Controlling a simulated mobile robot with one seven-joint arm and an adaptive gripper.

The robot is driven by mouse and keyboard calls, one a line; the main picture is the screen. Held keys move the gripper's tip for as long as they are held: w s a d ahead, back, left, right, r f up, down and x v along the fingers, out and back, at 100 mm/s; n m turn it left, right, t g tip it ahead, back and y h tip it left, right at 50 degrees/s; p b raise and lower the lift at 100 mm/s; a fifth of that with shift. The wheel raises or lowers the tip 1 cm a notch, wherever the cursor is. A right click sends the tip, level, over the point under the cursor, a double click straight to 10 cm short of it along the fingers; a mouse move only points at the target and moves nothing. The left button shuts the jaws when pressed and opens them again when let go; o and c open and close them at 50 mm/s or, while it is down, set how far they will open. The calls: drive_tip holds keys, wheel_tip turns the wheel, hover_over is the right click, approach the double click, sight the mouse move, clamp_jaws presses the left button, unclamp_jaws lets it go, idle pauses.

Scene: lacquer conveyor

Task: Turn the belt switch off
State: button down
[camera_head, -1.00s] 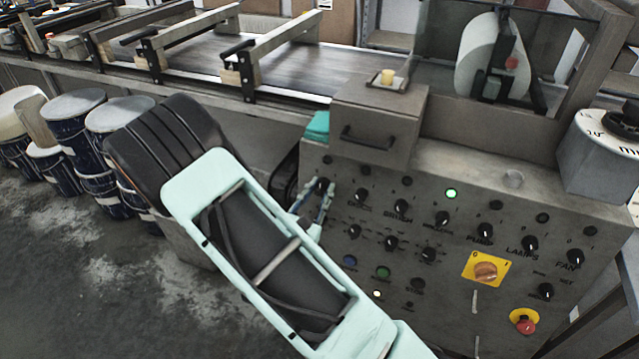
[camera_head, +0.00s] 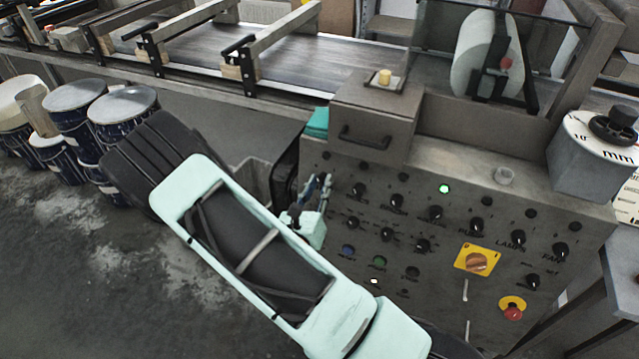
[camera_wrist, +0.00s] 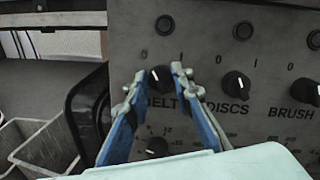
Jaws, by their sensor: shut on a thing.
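The belt switch (camera_wrist: 160,75) is a small black knob with a white mark, above the label BELT on the grey panel, in the wrist view. Its mark appears to lean up and left, toward the 0. My gripper (camera_wrist: 159,72) has its two fingertips on either side of the knob and is shut on it. The lamp above the switch (camera_wrist: 166,25) looks dark. In the head view my gripper (camera_head: 320,186) is at the panel's upper left and hides the switch.
The discs switch (camera_wrist: 236,85) and brush switch (camera_wrist: 305,91) sit to the right. A grey bin (camera_wrist: 45,145) stands left of the panel.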

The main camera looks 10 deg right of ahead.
drive_tip(key=c, duration=1.7)
unclamp_jaws()
drive_tip(key=v, duration=1.2)
